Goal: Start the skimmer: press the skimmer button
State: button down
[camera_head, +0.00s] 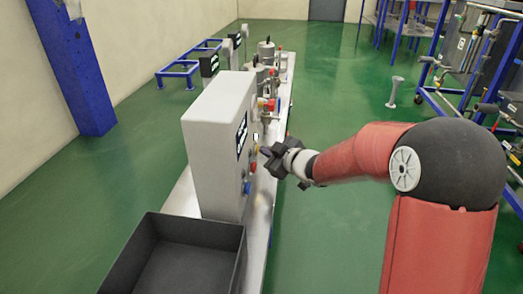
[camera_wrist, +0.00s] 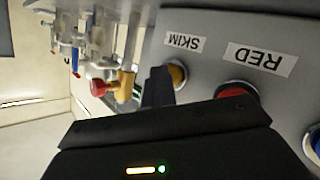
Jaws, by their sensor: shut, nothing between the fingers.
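The skimmer button is a yellow-amber button (camera_wrist: 178,75) beside the label SKIM (camera_wrist: 184,42) on the grey panel. It is partly hidden by my gripper in the wrist view. My gripper (camera_wrist: 157,86) is shut and empty, its dark fingertips right beside the amber button. I cannot tell if they touch it. In the head view my gripper (camera_head: 266,153) points at the button side of the grey control box (camera_head: 215,140).
A red button (camera_wrist: 237,90) with the label RED sits close by, and a blue button (camera_wrist: 315,142) lies beyond it. A dark open bin (camera_head: 140,250) stands in front of the box. Pipes and valves (camera_head: 268,75) stand behind it.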

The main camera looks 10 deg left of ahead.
jog(key=shift+s+r, duration=0.1)
jog(key=shift+r, duration=0.05)
dwell(0.3)
jog(key=shift+d+p, duration=0.45)
jog(key=shift+d, duration=0.05)
jog(key=shift+s+d+p, duration=0.1)
jog(key=shift+d+p, duration=0.8)
jog(key=shift+d, duration=1.75)
